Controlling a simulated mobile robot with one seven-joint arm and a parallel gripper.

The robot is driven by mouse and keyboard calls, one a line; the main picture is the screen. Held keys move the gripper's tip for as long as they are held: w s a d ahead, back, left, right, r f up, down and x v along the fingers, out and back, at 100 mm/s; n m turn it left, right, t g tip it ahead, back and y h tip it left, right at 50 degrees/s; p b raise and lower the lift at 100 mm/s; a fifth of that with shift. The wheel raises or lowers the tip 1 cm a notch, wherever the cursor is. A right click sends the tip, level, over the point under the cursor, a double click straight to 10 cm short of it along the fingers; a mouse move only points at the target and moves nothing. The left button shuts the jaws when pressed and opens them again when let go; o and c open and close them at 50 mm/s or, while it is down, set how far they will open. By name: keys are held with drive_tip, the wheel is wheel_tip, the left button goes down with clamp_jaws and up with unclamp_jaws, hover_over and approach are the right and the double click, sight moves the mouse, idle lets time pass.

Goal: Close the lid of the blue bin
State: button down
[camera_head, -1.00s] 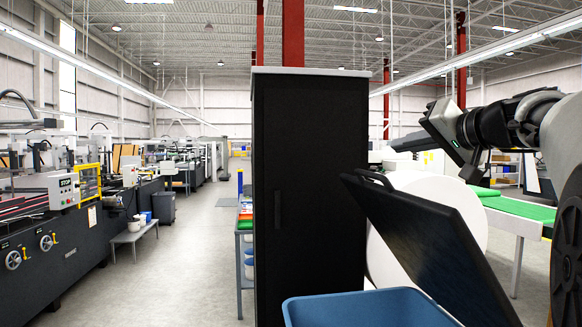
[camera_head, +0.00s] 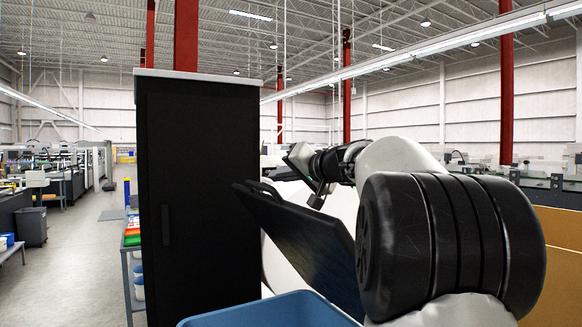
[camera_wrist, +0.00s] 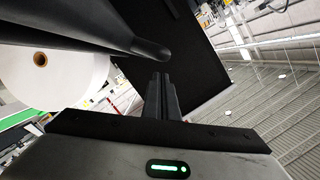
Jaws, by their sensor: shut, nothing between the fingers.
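The blue bin (camera_head: 268,312) shows only its upper rim and wall at the bottom of the head view. Its black lid (camera_head: 300,238) stands open, tilted up and back, with a handle at its upper left edge. My gripper (camera_head: 317,200) is at the lid's far side, above and behind its upper edge; the lid partly hides the fingers. In the wrist view my gripper (camera_wrist: 160,76) is shut and empty. A dark rounded edge, probably the lid (camera_wrist: 90,32), lies left of the fingertips; I cannot tell whether they touch.
A tall black cabinet (camera_head: 200,180) stands left of the lid; it also shows behind the fingers in the wrist view (camera_wrist: 190,60). A large white roll (camera_wrist: 50,72) stands behind the lid. The aisle floor (camera_head: 82,260) at left is clear.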

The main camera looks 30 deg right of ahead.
drive_tip(key=shift+a+f, duration=0.4)
drive_tip(key=shift+f, duration=0.15)
drive_tip(key=shift+a, duration=0.1)
